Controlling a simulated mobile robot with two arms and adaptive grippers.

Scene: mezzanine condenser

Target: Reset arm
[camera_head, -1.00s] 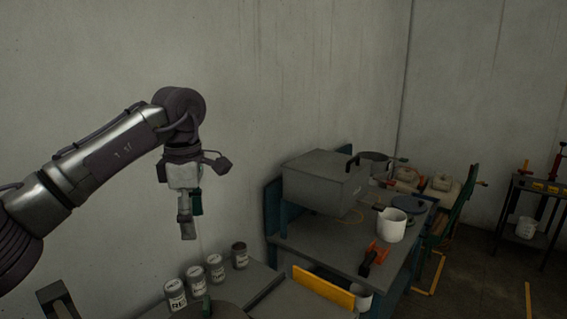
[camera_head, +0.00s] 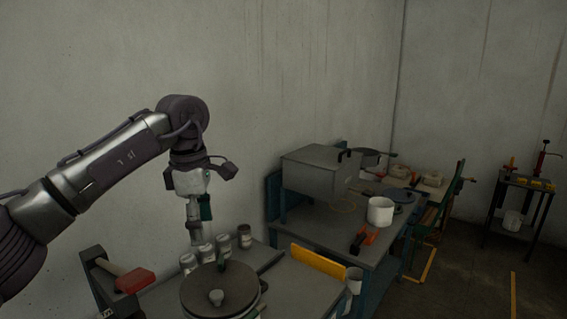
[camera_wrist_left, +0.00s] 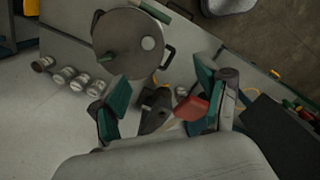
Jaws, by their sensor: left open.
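My left gripper (camera_head: 198,224) hangs pointing down from my left arm in the head view, above the left end of the nearer bench and in front of the cans. In the left wrist view its two green-padded fingers (camera_wrist_left: 165,108) stand wide apart with nothing held between them. A red-headed hammer (camera_head: 132,279) lies below and left of the gripper. Its red head also shows between the fingers in the wrist view (camera_wrist_left: 192,108), farther down. My right gripper is not in view.
A large lidded pot (camera_head: 221,289) stands on the near bench, with several labelled cans (camera_head: 225,246) behind it. A yellow panel (camera_head: 319,264) edges that bench. A grey box (camera_head: 318,170) and white pot (camera_head: 380,211) sit on the farther bench.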

